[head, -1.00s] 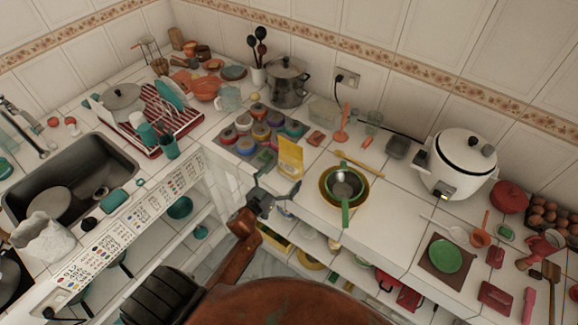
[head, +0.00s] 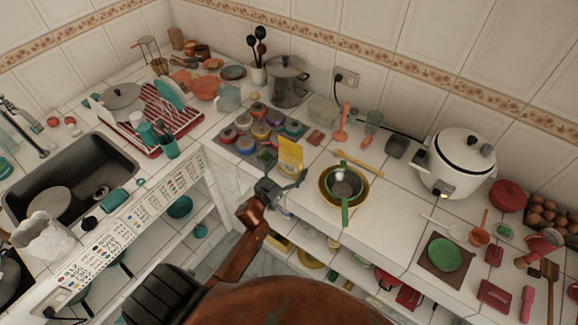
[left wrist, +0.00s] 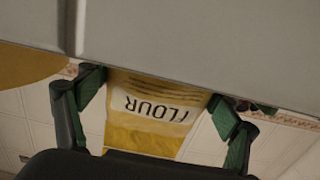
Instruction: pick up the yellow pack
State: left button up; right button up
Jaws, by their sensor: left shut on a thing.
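The yellow pack (head: 290,155) stands upright near the front edge of the counter, just right of the several coloured-lid containers. In the left wrist view the yellow pack (left wrist: 155,110) shows upside down with the word FLOUR on it. My left gripper (head: 285,178) is at the lower part of the pack, coming from the front. In the left wrist view its green-padded fingers (left wrist: 160,100) are on both sides of the pack, and it is shut on it. The pack's base is partly hidden, so I cannot tell whether it is off the counter. My right gripper is not in view.
Coloured-lid containers (head: 262,130) sit close on the left. A yellow bowl with a green-handled pan (head: 345,185) stands close on the right. A steel pot (head: 287,82) is behind. Open shelves (head: 310,245) lie below the counter edge.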

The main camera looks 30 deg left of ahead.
aim_at(292, 151)
pick_arm(q)
jog(key=c, duration=0.8)
jog(key=shift+r, duration=0.1)
jog(key=shift+c, duration=0.3)
jog(key=shift+r, duration=0.1)
jog(key=shift+r, duration=0.6)
jog(key=s+r, duration=0.2)
jog(key=s+r+p, duration=0.1)
jog(key=s+r, duration=0.1)
jog(key=r, duration=0.1)
jog(key=s+r+p, duration=0.1)
jog(key=r, duration=0.2)
jog(key=shift+s+d+r, duration=0.15)
jog(key=shift+s+d, duration=0.05)
jog(key=shift+s, duration=0.2)
jog(key=s+r, duration=0.3)
jog(key=s, duration=0.5)
jog(key=shift+d+r, duration=0.15)
jog(key=shift+s, duration=0.1)
